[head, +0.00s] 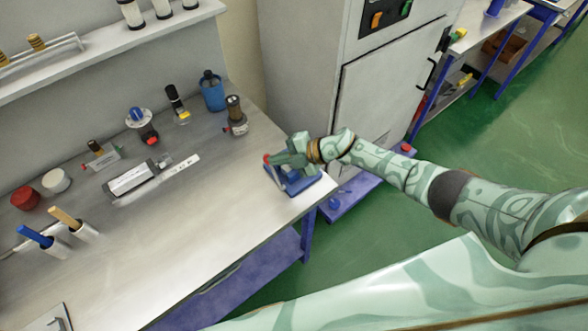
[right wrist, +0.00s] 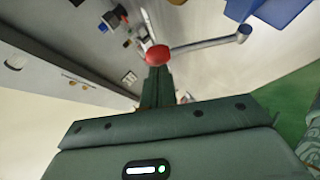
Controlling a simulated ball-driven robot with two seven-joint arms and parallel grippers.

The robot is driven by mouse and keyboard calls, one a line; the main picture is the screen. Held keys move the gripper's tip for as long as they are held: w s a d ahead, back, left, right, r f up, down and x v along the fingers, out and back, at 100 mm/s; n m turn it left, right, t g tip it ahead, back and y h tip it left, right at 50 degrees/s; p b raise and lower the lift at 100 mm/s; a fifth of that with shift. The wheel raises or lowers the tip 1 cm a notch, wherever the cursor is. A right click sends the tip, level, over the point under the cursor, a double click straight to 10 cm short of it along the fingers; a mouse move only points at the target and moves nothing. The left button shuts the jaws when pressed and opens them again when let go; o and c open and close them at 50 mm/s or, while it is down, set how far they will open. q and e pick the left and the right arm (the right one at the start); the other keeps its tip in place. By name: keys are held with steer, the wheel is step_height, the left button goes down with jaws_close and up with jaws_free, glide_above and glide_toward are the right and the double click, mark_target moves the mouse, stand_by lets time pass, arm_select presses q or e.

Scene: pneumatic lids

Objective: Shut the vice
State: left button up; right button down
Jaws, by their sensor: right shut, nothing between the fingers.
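The blue vice (head: 298,181) stands at the near right corner of the grey workbench. My right gripper (head: 274,160) is over the vice, and its hand hides part of it. In the right wrist view the shut fingers (right wrist: 157,75) point at the red ball (right wrist: 157,55) on the end of the vice's grey lever (right wrist: 205,43). The ball is right at the fingertips, not between them; I cannot tell whether they touch. A blue part of the vice (right wrist: 278,12) shows at the top right. The jaw gap is hidden. My left gripper is not in view.
A grey cabinet (head: 385,100) is close behind my right forearm. The bench's near middle is clear.

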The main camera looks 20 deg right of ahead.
steer(key=w+g, duration=0.1)
steer(key=w+a+f+m+h+b, duration=0.1)
steer(key=w+g+h+b, duration=0.1)
steer(key=shift+w+a+f+g, duration=0.15)
steer(key=shift+w+f+g, duration=0.05)
steer(key=shift+f+g, duration=0.15)
steer(key=shift+w+a+f+b, duration=0.15)
steer(key=shift+w+f+b, duration=0.25)
steer(key=shift+b, duration=0.2)
steer(key=shift+r, duration=0.1)
